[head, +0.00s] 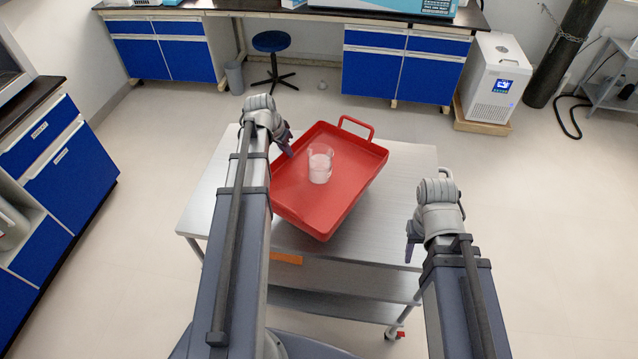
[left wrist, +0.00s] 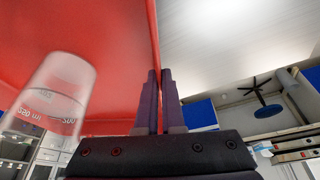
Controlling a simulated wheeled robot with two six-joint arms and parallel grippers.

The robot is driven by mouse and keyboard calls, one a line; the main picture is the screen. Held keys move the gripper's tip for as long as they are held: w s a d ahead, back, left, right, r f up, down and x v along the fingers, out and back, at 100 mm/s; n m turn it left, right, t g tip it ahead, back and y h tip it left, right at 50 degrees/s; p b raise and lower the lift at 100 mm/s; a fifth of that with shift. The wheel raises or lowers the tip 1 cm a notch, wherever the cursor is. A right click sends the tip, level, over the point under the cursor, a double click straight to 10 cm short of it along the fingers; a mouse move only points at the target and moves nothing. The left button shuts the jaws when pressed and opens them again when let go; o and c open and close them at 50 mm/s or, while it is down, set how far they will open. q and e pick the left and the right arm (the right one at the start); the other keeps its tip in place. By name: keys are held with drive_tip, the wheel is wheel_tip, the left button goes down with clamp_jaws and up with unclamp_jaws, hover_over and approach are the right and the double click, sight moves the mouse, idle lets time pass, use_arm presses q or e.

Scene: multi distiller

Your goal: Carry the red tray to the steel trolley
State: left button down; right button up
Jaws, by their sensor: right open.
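The red tray (head: 345,195) is over the steel trolley's top (head: 408,180), turned at an angle, with one handle (head: 357,124) showing at its far side. I cannot tell whether it touches the top. A clear beaker (head: 320,163) stands upright in the tray; it also shows in the left wrist view (left wrist: 62,95). My left gripper (head: 288,148) is at the tray's left edge. In the left wrist view, its fingers (left wrist: 160,100) are close together, one on each side of the red rim. My right gripper (head: 412,245) is open and empty beside the trolley's right front corner, apart from the tray.
Blue-fronted benches stand along the back (head: 400,60) and left (head: 70,170). A blue stool (head: 272,42) is at the back. A white chiller (head: 495,80), a dark gas cylinder (head: 575,50) and a grey cart (head: 612,85) stand at the back right. The floor right of the trolley is clear.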

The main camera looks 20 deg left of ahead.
use_arm(q)
drive_tip(key=s+a+n+y, duration=0.2)
drive_tip(key=a+n, duration=0.3)
drive_tip(key=a, duration=0.4)
wheel_tip(320, 180, down, 6)
drive_tip(key=b, duration=0.6)
drive_tip(key=shift+w, duration=0.1)
wheel_tip(320, 180, down, 4)
drive_tip(key=b, duration=0.4)
drive_tip(key=shift+r, duration=0.2)
drive_tip(key=shift+f, duration=0.1)
drive_tip(key=c, duration=1.5)
unclamp_jaws()
drive_tip(key=o, duration=0.5)
drive_tip(key=shift+c, duration=0.2)
